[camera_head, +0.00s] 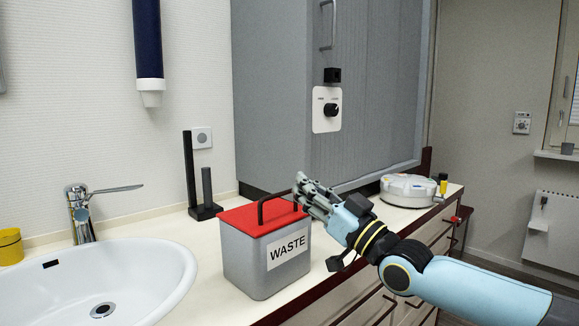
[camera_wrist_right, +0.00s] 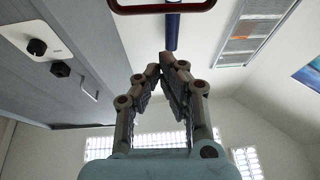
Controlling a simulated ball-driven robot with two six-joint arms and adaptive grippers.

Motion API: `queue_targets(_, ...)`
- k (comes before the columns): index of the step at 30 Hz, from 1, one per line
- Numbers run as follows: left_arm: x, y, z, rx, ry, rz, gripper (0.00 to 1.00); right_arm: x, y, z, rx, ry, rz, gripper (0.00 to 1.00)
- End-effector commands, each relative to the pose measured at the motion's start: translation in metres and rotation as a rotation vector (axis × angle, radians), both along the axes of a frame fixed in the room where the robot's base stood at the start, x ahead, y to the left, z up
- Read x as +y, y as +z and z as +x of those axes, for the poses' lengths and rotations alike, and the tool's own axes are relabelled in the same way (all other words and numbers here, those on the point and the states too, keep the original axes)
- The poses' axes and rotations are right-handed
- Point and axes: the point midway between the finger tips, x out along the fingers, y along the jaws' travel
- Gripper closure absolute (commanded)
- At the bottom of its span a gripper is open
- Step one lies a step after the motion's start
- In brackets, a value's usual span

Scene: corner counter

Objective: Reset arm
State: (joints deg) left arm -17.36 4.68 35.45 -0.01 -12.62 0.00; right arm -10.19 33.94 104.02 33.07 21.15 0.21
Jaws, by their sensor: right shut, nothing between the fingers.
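My right gripper (camera_head: 307,190) is just right of the black handle on the red lid of the grey waste bin (camera_head: 252,263). Its fingertips are close to the handle; I cannot tell whether they touch it. In the right wrist view, the fingers (camera_wrist_right: 166,66) come together at the tips with nothing between them, and a dark handle bar (camera_wrist_right: 160,8) crosses the top of the picture. The bin stands upright on the counter with its lid on. My left gripper is not in view.
A white sink (camera_head: 165,285) with a tap (camera_head: 82,215) lies left of the bin. A black stand (camera_head: 203,210) is behind it. A grey cabinet (camera_head: 285,95) rises behind the counter. A round white device (camera_head: 408,189) sits at the far right. Drawers line the counter's front.

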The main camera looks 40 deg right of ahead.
Motion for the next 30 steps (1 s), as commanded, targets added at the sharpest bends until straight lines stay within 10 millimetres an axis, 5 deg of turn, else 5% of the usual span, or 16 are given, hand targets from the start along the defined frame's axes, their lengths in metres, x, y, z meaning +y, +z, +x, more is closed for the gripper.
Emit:
queue_targets(7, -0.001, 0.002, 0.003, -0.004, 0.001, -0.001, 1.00, -0.004, -0.017, -0.030, 0.000, 0.000, -0.001, 1.00)
queue_targets(19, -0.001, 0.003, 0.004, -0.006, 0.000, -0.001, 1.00, 0.005, -0.027, -0.034, 0.043, 0.009, -0.005, 1.00)
queue_targets(25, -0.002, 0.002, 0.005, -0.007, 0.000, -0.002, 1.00, 0.064, -0.091, -0.048, 0.380, 0.057, -0.071, 1.00)
queue_targets(30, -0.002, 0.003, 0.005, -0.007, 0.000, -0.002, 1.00, 0.106, -0.155, -0.095, 0.787, 0.056, -0.165, 1.00)
